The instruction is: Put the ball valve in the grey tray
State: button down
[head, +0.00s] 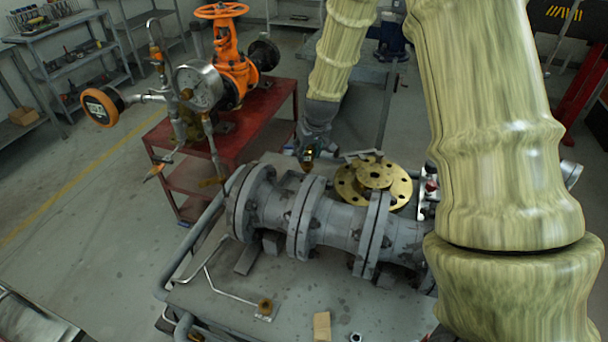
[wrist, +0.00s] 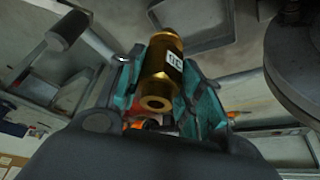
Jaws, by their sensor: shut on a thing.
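My gripper (wrist: 165,95) is shut on the ball valve (wrist: 165,70), a brass cylindrical body with a white label, held between teal-lined fingers in the wrist view. In the head view my gripper (head: 308,158) is above the far side of the cart, behind the grey flanged pipe. The valve is small there and hard to make out. A grey, shallow, rimmed shape that looks like the grey tray (wrist: 205,38) shows beyond the valve in the wrist view. The gap between them cannot be judged. I cannot clearly make out the tray in the head view.
The grey flanged pipe (head: 335,228) lies across the cart, with a brass flange (head: 374,182) behind it. A red cart (head: 205,170) with an orange gate valve (head: 232,65) stands at back left. A small tan block (head: 322,326) lies at the front.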

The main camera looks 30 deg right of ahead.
aim_at(308, 165)
jog(key=f, duration=0.3)
jog(key=shift+w, duration=0.2)
jog(key=shift+s+f+p, duration=0.15)
jog(key=shift+f+p, duration=0.2)
jog(key=shift+f, duration=0.05)
jog(key=shift+f+p, duration=0.35)
jog(key=shift+f, duration=1.45)
jog(key=shift+f, duration=0.15)
jog(key=c, duration=0.9)
grip_release()
jog(key=shift+c, duration=0.2)
jog(key=b+v, duration=0.2)
jog(key=v, duration=1)
